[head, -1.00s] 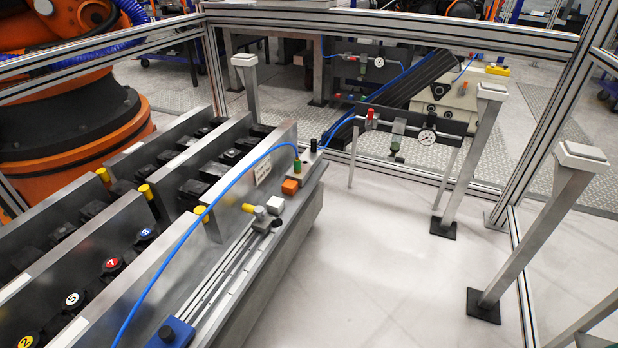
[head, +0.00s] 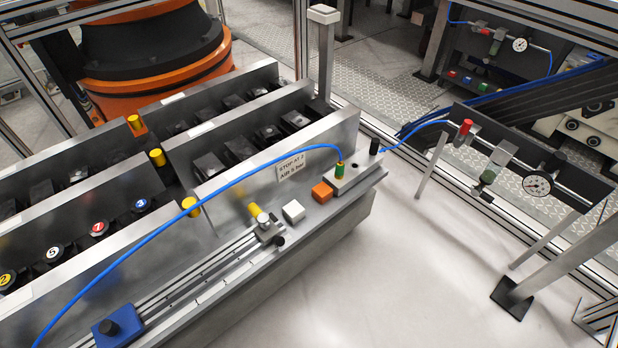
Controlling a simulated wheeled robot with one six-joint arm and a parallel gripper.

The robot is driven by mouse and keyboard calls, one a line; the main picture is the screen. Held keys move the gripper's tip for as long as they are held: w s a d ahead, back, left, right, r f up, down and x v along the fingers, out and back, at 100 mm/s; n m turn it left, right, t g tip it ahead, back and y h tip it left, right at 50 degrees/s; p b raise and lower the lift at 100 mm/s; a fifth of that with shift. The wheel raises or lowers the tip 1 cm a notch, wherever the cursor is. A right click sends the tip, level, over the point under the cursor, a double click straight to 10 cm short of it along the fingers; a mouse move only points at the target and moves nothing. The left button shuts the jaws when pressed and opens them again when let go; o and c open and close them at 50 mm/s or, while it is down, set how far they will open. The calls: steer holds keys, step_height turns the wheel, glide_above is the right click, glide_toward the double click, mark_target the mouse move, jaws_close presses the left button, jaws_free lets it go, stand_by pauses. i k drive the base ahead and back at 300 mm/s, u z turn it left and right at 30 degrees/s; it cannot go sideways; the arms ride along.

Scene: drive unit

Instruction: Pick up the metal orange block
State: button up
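The orange block (head: 322,192) sits on the metal ledge of the drive unit (head: 365,190) in the head view. It lies between a white block (head: 293,211) on its left and a grey fitting (head: 350,178) with a green and brass connector on its right. The sign plate stands just behind it. Nothing covers its top or front. My gripper is not in view.
A blue hose (head: 240,176) arches over the unit to the connector. A linear rail (head: 190,275) with a blue end block (head: 118,325) runs along the front. A gauge panel (head: 530,180) stands right. The pale floor (head: 400,270) in front is clear.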

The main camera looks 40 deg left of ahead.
mark_target(322, 192)
steer(key=u, duration=0.8)
steer(key=i, duration=1.1)
steer(key=u, duration=1.05)
steer(key=i, duration=0.25)
steer(key=u, duration=0.2)
